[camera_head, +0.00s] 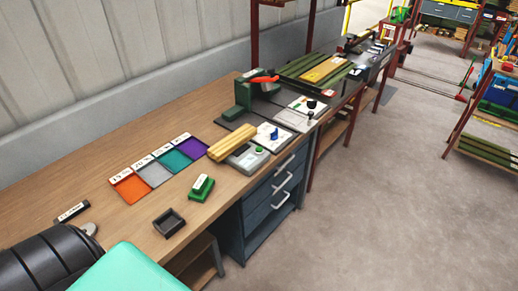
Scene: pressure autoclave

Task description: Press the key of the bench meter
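The wooden bench (105,225) carries orange (131,188), grey, teal and purple mats, a green block with a white label (201,187) and a small dark tray (169,222). A green press with a red handle (250,91) stands behind the meter.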

